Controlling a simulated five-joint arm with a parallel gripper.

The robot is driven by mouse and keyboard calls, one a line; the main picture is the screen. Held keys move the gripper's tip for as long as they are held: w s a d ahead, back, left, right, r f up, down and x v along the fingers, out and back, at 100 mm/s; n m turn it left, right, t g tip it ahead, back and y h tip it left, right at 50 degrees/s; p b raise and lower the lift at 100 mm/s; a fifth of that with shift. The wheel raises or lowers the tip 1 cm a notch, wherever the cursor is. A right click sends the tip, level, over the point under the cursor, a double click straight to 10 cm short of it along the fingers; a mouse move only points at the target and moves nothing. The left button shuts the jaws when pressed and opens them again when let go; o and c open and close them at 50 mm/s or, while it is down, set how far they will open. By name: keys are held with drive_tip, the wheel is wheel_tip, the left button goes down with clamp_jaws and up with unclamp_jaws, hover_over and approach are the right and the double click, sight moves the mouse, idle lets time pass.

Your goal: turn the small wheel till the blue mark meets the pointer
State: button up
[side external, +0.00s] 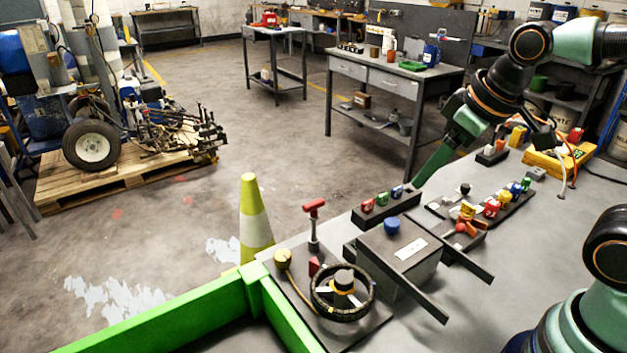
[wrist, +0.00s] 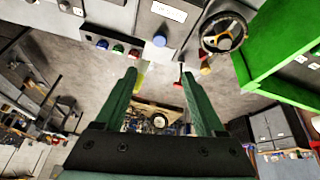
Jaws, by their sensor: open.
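The small wheel (side external: 317,302) has a black rim, pale spokes and a dark hub with an orange-yellow band. It lies flat on a dark plate at the table's near left corner. It also shows at the top right of the wrist view (wrist: 205,46). A red wedge (side external: 314,266), perhaps the pointer, stands beside its rim. I cannot clearly make out the blue mark. My gripper (side external: 418,184) is up and to the right of the wheel, apart from it. In the wrist view my gripper (wrist: 159,76) has its two green fingers wide apart with nothing between them.
A grey box (side external: 398,262) with a blue knob (side external: 392,226) stands right of the wheel. A red T-handle (side external: 314,210) and a tan knob (side external: 283,258) stand behind the wheel. A green rail (side external: 190,312) borders the left. Coloured parts in dark racks (side external: 376,214) lie below my gripper.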

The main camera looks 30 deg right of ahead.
drive_tip(key=w+a+f+n+g, duration=0.2)
drive_tip(key=a+n+g, duration=0.1)
drive_tip(key=a+n, duration=0.55)
drive_tip(key=n+g, duration=0.2)
drive_tip(key=n, duration=0.7)
approach(344, 277)
wheel_tip(344, 277, down, 9)
drive_tip(key=shift+a+r, duration=0.1)
clamp_jaws()
